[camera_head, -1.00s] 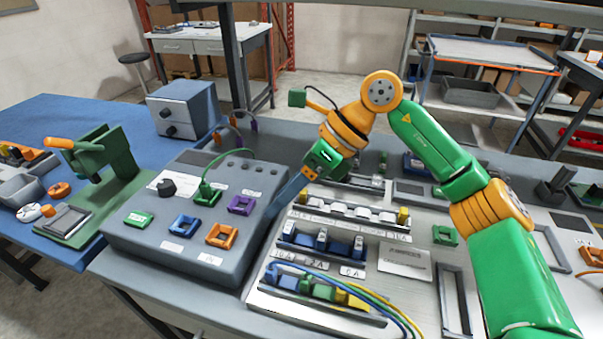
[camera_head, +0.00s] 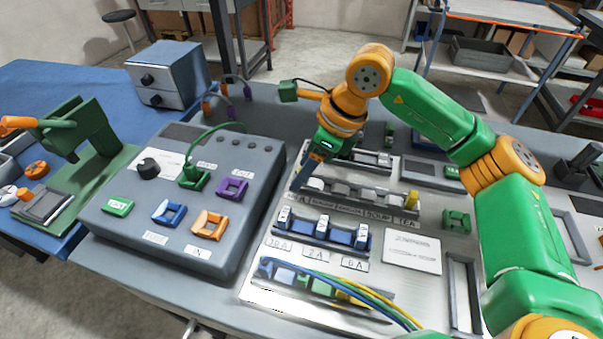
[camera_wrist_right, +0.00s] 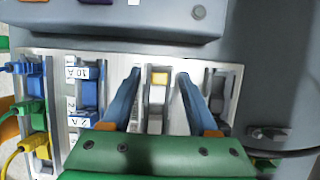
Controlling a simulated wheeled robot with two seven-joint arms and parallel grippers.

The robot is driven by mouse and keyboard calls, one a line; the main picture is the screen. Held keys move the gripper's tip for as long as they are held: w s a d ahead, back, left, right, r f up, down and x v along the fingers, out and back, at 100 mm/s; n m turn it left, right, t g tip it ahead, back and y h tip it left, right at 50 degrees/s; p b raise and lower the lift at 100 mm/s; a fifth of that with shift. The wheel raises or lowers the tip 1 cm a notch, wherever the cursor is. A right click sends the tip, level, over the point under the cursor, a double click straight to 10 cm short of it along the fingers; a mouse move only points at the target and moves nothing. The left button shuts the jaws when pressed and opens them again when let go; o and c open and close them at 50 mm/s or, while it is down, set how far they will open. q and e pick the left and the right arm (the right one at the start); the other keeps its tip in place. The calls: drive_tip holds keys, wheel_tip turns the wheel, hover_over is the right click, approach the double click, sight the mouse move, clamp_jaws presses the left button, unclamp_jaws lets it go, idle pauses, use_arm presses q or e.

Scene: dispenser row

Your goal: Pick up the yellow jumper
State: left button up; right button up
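My right gripper (camera_wrist_right: 160,72) is open, with one blue finger on each side of that row's line. No contact with the jumper shows. In the head view the right gripper (camera_head: 303,180) points down at the row's left end, and its fingers hide the jumper there. A second yellow piece (camera_head: 411,200) stands at the row's right end. My left gripper is not in view.
A grey console (camera_head: 185,205) with coloured sockets stands left of the row. Nearer are a blue fuse row (camera_head: 322,232) and a row with blue, green and yellow wires (camera_head: 350,288). A white card (camera_head: 412,252) lies to the right.

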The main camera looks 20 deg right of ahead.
drive_tip(key=shift+s, duration=0.1)
clamp_jaws()
drive_tip(key=shift+r, duration=0.1)
drive_tip(key=shift+r, duration=0.25)
wheel_tip(320, 180, up, 3)
drive_tip(key=shift+s+a+r, duration=0.1)
drive_tip(key=s+a+r+b, duration=0.1)
drive_tip(key=s+a+r, duration=0.1)
drive_tip(key=s+r, duration=0.2)
drive_tip(key=s+a+r+b, duration=0.2)
drive_tip(key=s+r, duration=0.3)
drive_tip(key=s, duration=0.4)
drive_tip(key=shift+a, duration=0.25)
drive_tip(key=shift+r, duration=0.25)
